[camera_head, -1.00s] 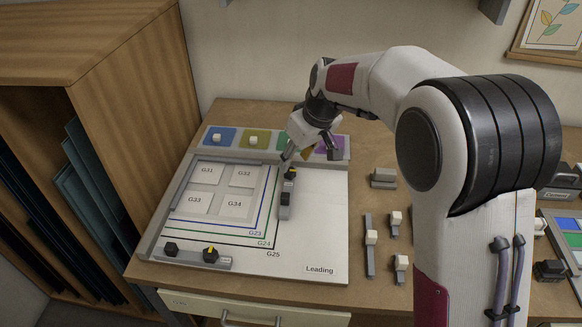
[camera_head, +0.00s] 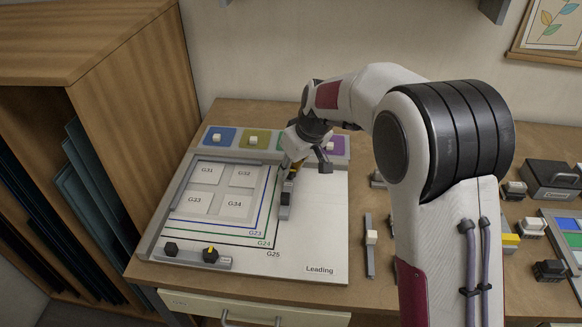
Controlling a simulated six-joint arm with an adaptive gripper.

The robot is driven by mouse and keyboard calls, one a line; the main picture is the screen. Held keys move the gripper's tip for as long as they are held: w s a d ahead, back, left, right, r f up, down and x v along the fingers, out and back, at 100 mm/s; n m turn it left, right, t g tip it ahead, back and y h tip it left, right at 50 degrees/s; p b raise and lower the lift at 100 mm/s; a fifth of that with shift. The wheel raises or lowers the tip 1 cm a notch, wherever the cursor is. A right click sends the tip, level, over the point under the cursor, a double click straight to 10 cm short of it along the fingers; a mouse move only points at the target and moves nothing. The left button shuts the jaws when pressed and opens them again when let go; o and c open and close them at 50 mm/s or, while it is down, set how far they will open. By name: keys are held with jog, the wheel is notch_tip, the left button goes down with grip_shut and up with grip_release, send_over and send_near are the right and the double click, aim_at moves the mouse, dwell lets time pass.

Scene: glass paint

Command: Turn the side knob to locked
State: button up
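The side knob is a small dark knob at the far end of a grey side bar (camera_head: 286,200), right of the nested blue, green and black outlines on the white board. My gripper (camera_head: 290,179) is down at this knob and covers most of it, so its pointer and setting are hidden. Whether the fingers touch or grip it cannot be told.
A front bar (camera_head: 193,260) carries a plain black knob (camera_head: 171,249) and a black knob with a yellow mark (camera_head: 211,254). Coloured pads with pale knobs line the board's back, including a blue pad (camera_head: 209,138). A wooden rack (camera_head: 150,85) stands left.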

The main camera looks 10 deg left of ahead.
jog(key=shift+c, duration=1.1)
jog(key=shift+m+h, duration=0.3)
jog(key=shift+m, duration=0.6)
jog(key=shift+a+m+t+h, duration=0.1)
jog(key=shift+m+t+h, duration=0.25)
jog(key=shift+m, duration=0.55)
jog(key=shift+a+m+t+h, duration=0.15)
jog(key=shift+m+h, duration=0.2)
jog(key=shift+m, duration=0.55)
jog(key=shift+d+m+t+h, duration=0.1)
jog(key=shift+m+h, duration=0.2)
jog(key=shift+m, duration=0.6)
jog(key=shift+a+m+h, duration=0.15)
jog(key=shift+m+h, duration=0.55)
jog(key=shift+m, duration=1.3)
jog(key=shift+a+m+h, duration=0.1)
jog(key=shift+m+h, duration=0.6)
jog(key=shift+m, duration=1.1)
